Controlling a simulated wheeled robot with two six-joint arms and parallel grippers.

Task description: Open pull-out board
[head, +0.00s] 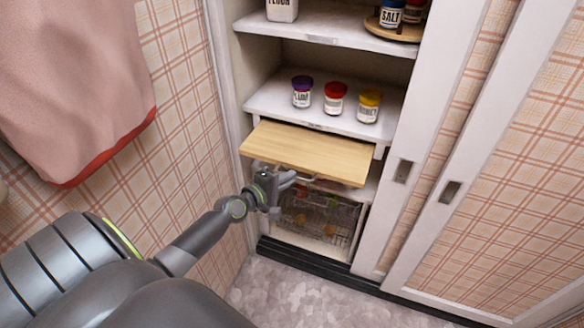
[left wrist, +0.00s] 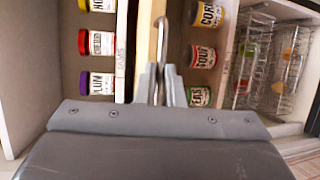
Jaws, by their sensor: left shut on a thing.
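The pull-out board (head: 307,150) is a light wooden panel sticking out of the cabinet below the jar shelf. Its wooden front edge also shows upright in the left wrist view (left wrist: 146,40). A metal bar handle (left wrist: 161,40) sits along that front. My left gripper (head: 287,180) is just under the board's front edge, left of its middle. In the left wrist view the gripper fingers (left wrist: 160,86) are closed on the handle. The arm and fingers hide part of the handle. My right gripper is in neither view.
Jars with purple, red and yellow lids (head: 335,98) stand on the shelf above. Cans (left wrist: 203,57) stand on a shelf below the board. A wire basket (head: 318,217) is lower down. White sliding doors (head: 425,150) stand right; a pink towel (head: 75,80) hangs left.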

